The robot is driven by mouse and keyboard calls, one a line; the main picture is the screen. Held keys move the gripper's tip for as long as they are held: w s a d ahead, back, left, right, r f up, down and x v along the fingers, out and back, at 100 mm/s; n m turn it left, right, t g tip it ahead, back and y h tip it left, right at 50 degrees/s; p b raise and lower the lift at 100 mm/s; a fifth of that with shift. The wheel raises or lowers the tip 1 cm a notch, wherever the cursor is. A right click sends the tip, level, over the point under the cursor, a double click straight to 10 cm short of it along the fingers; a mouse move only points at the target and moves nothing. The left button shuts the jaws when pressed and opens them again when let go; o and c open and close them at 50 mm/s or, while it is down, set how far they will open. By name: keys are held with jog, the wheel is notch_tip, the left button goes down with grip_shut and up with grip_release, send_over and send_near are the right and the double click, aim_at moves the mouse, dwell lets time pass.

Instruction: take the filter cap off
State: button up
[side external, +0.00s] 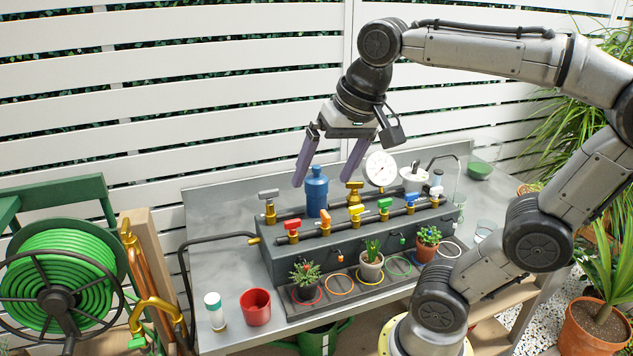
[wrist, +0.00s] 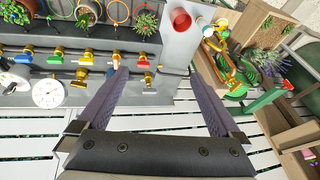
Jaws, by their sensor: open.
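A blue bottle-shaped canister (side external: 317,192) with a narrower top, which looks like the filter and its cap, stands upright on the grey bench box at the back of the pipes. My gripper (side external: 322,183) is open and empty, pointing down. In the side view its two purple fingers appear on either side of the canister's top, but I cannot tell the depth between them. In the wrist view my gripper (wrist: 159,73) has a brass valve (wrist: 147,78) between its fingers in the picture. A small blue part (wrist: 110,73) shows beside the left finger there, mostly hidden.
Brass valves with coloured handles (side external: 320,222) line the pipes. A white gauge (side external: 380,169) and a white domed part (side external: 415,177) stand to the right. Potted plants (side external: 371,262) sit on the front tray (side external: 340,305). A red cup (side external: 256,306) stands at the left front.

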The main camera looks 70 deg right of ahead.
jog(key=w+d+r+m+g, duration=0.1)
jog(key=w+d+r+m, duration=0.25)
jog(key=w+d, duration=0.2)
jog(key=m+g, duration=0.3)
jog(key=m, duration=0.4)
send_over(317, 176)
jog(key=w, duration=0.1)
notch_tip(317, 176, down, 6)
jog(key=shift+a+f, duration=0.1)
jog(key=shift+f, duration=0.15)
jog(key=f, duration=0.7)
jog(key=shift+d+f, duration=0.4)
jog(key=shift+s+d+f, duration=0.15)
jog(key=shift+f, duration=1.15)
jog(key=shift+s+d+f, duration=0.15)
jog(key=shift+f, duration=1.1)
jog(key=c, duration=1.3)
jog(key=shift+r, duration=0.1)
